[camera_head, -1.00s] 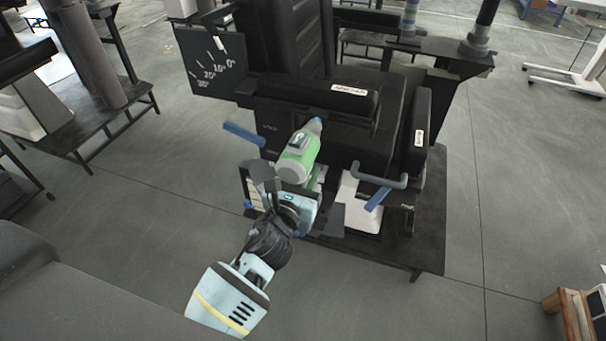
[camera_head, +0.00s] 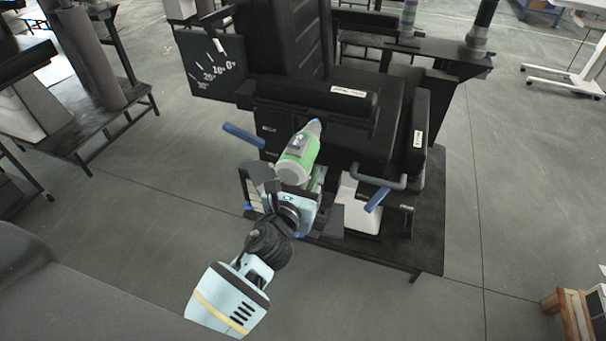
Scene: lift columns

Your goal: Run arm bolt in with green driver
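The green driver (camera_head: 298,162) has a green body, a grey rounded rear end and a blue tip. It is in the middle of the head view, its tip directed up and slightly right at the black seat-like unit (camera_head: 340,101). My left gripper (camera_head: 288,188) comes from the lower left and is at the driver's rear, apparently shut on it. The finger contact is partly hidden. The arm bolt cannot be made out, and whether the driver's tip touches anything cannot be told. My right gripper is not in view.
A blue-ended lever (camera_head: 244,135) sticks out left of the driver. A grey bent handle with a blue grip (camera_head: 377,199) is at right. A white block (camera_head: 362,215) stands on the dark platform (camera_head: 428,235). An angle-scale plate (camera_head: 212,65) is at upper left.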

